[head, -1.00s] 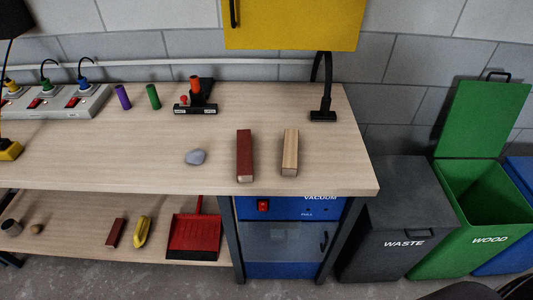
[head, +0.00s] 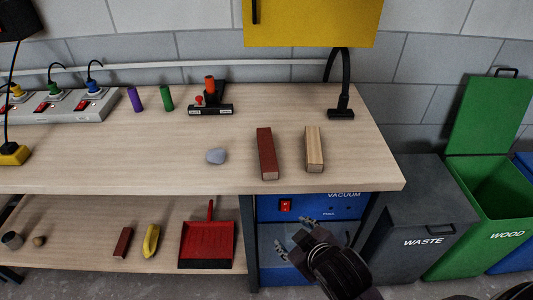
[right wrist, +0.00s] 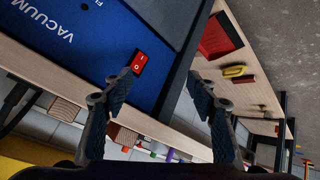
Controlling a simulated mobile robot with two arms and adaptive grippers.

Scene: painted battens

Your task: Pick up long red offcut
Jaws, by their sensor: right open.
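The long red offcut (head: 266,153) lies on the bench top near its front edge, pointing toward the back. Its end also shows beyond the bench edge in the right wrist view (right wrist: 126,136). My right gripper (head: 289,237) is open and empty, in front of the bench and below the top's front edge, apart from the offcut. Its two spread fingers also show in the right wrist view (right wrist: 160,88). A shorter red offcut (head: 123,243) lies on the lower shelf. My left gripper is not in view.
A plain wood batten (head: 314,149) lies just right of the long red offcut, and a grey stone (head: 216,156) lies to its left. The bench edge and blue vacuum unit (head: 330,207) are close to my right gripper. A waste bin (head: 415,213) stands at right.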

